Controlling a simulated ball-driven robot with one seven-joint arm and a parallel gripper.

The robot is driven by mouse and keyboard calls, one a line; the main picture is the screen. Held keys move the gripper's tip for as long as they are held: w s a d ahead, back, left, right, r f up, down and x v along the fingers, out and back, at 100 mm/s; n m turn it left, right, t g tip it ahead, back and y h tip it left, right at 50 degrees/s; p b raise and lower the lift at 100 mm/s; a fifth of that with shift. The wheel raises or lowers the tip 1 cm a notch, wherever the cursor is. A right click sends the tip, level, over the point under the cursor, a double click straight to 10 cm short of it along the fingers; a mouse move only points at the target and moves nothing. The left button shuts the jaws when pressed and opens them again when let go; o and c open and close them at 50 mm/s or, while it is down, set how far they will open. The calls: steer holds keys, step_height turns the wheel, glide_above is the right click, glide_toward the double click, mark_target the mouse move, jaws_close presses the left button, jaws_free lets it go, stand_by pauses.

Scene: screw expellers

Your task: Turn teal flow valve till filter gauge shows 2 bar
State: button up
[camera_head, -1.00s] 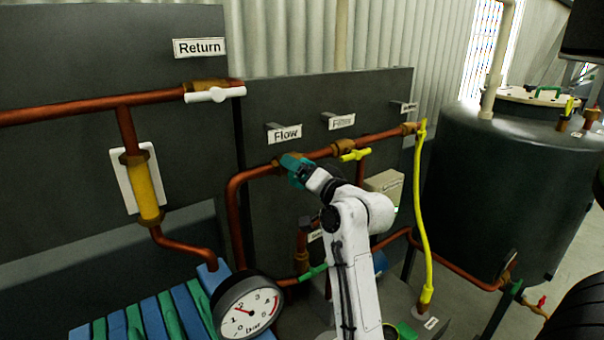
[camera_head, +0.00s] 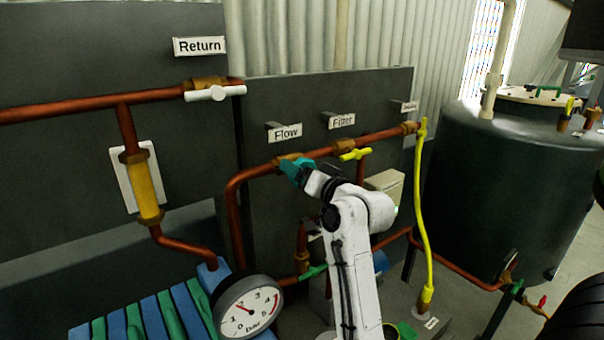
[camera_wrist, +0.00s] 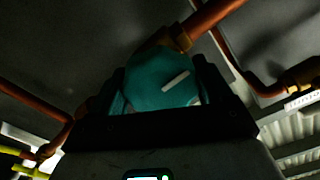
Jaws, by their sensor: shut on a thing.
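The teal flow valve knob (camera_head: 293,168) sits on the copper pipe below the Flow label (camera_head: 286,132). My gripper (camera_head: 304,177) is shut on this knob, hiding part of it. In the wrist view, the knob (camera_wrist: 152,84) lies between my two dark fingers, its white line slanting up to the right. The round pressure gauge (camera_head: 247,309) with a white dial is at the lower middle in the head view. Its red needle points up and left, around the 2 mark; the exact reading is too small to be sure of.
A yellow-handled valve (camera_head: 355,154) sits just right of the knob, under the Filter label (camera_head: 342,121). A white-handled return valve (camera_head: 214,93) is at upper left. A yellow hose (camera_head: 421,215) hangs at right, before a large dark tank (camera_head: 490,190).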

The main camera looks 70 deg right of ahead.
steer(key=o, duration=1)
steer(key=shift+v, duration=5.45)
steer(key=shift+s+d, duration=0.1)
